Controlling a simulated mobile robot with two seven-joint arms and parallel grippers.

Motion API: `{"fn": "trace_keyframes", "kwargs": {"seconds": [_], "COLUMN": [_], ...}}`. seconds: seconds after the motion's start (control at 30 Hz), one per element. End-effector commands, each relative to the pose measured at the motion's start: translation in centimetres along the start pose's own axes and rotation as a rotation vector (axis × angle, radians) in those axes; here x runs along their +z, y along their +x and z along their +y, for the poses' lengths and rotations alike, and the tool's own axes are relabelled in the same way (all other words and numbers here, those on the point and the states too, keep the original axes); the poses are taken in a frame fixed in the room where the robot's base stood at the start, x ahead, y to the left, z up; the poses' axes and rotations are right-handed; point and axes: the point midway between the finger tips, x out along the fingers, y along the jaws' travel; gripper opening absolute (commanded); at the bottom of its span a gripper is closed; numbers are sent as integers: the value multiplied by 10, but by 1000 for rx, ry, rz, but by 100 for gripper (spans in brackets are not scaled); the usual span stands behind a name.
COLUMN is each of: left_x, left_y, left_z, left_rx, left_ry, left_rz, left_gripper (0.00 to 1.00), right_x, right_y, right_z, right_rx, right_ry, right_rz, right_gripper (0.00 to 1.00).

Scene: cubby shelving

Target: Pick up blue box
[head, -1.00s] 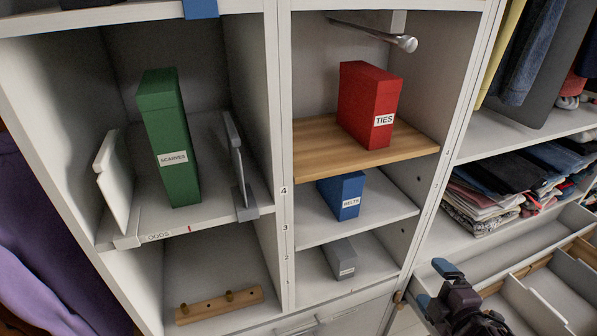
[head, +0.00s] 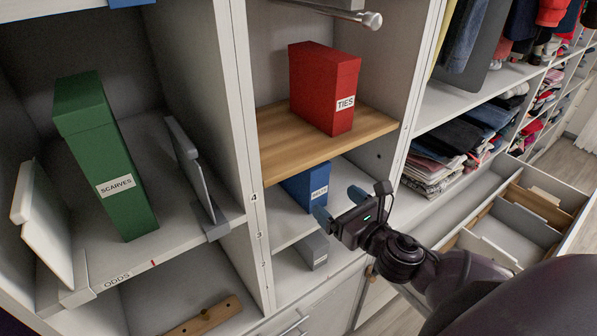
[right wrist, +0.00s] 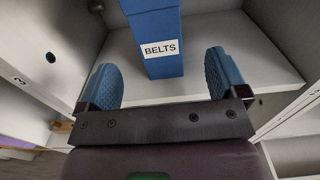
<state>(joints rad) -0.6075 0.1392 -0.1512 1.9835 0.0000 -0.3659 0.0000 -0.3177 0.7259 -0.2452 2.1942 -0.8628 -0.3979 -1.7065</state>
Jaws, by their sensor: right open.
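The blue box (head: 308,184), labelled BELTS, stands upright on the white shelf below the wooden shelf in the middle column. In the right wrist view the blue box (right wrist: 157,40) stands straight ahead, its label facing me. My right gripper (head: 338,202) is open in front of the box, at the shelf's front; it covers part of the shelf in the head view. In the right wrist view its two blue fingertips (right wrist: 164,78) stand apart on either side of the box's lower part, with a gap on each side. My left gripper is not in view.
The wooden shelf (head: 275,145) with a red TIES box (head: 325,88) lies just above. A grey box (head: 314,250) stands on the shelf below. A green SCARVES box (head: 105,155) is at left. Open drawers (head: 500,235) jut out at right.

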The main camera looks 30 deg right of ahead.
Motion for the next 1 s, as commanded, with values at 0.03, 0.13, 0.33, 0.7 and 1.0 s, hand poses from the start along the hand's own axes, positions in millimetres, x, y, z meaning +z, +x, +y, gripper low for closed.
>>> {"fn": "trace_keyframes", "kwargs": {"seconds": [0.03,0.13,0.33,0.7,1.0], "left_x": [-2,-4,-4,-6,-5], "left_y": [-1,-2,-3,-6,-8], "left_z": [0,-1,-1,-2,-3], "left_rx": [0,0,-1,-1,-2], "left_ry": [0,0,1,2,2], "left_rz": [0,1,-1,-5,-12], "left_gripper": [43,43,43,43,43], "right_x": [2,2,1,-2,-4], "right_y": [8,21,40,73,96], "right_z": [0,0,0,2,2], "right_rx": [1,0,0,-2,0], "right_ry": [0,2,3,7,5], "right_rz": [-3,-3,-1,-1,0], "right_gripper": [92,92,92,92,92]}}
